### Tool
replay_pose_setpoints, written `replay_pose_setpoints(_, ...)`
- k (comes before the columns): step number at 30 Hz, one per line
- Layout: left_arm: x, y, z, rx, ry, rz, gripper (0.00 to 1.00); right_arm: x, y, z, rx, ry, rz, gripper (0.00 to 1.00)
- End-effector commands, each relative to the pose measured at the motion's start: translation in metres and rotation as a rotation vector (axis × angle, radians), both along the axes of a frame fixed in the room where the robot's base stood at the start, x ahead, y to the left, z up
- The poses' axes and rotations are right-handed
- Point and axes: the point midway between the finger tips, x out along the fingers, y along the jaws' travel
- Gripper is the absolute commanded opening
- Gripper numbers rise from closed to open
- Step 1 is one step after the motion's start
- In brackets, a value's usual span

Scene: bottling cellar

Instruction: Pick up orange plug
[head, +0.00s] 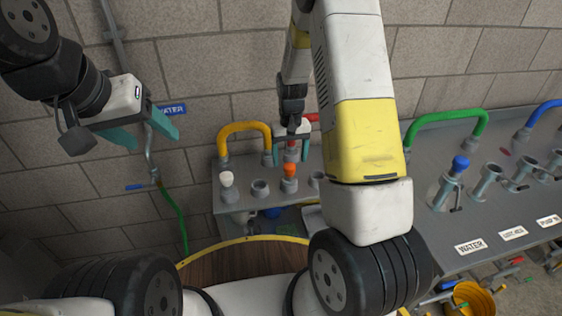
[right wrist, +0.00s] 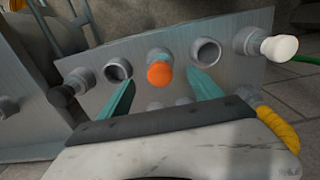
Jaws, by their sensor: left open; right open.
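The orange plug (head: 290,170) sits in a grey pipe socket on the metal panel in the head view. In the right wrist view the orange plug (right wrist: 160,74) shows between the two teal fingers, beyond their tips. My right gripper (head: 291,160) is open, just behind the plug in the head view; it also shows in the right wrist view (right wrist: 161,82). I cannot tell whether the fingers touch the plug. My left gripper (head: 158,140) is open and empty at the left, in front of the brick wall.
A white plug (head: 226,179) sits left of the orange one, with an empty socket (head: 260,188) between. A yellow hose (head: 243,127) and a green hose (head: 447,117) arch over the panel. A blue plug (head: 460,164) stands at the right. A wooden barrel top (head: 240,262) lies below.

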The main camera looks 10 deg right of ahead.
Motion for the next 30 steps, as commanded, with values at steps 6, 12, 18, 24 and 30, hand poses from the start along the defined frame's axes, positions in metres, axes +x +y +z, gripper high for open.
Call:
replay_pose_setpoints(6, 0.000, 0.000, 0.000, 0.000, 0.000, 0.000, 0.62, 0.000, 0.000, -0.024, -0.002, 0.005, 0.001, 0.74)
replay_pose_setpoints(12, 0.000, 0.000, 0.000, 0.000, 0.000, 0.000, 0.62, 0.001, -0.001, -0.051, -0.001, 0.007, 0.000, 0.74)
replay_pose_setpoints(18, 0.000, 0.000, 0.000, 0.000, 0.000, 0.000, 0.62, 0.003, -0.001, -0.075, -0.001, 0.004, 0.001, 0.74)
replay_pose_setpoints(24, 0.000, 0.000, 0.000, 0.000, 0.000, 0.000, 0.62, 0.003, -0.001, -0.079, -0.001, 0.002, 0.001, 0.74)
replay_pose_setpoints(30, 0.000, 0.000, 0.000, 0.000, 0.000, 0.000, 0.62, 0.003, -0.001, -0.079, -0.001, 0.002, 0.001, 0.51)
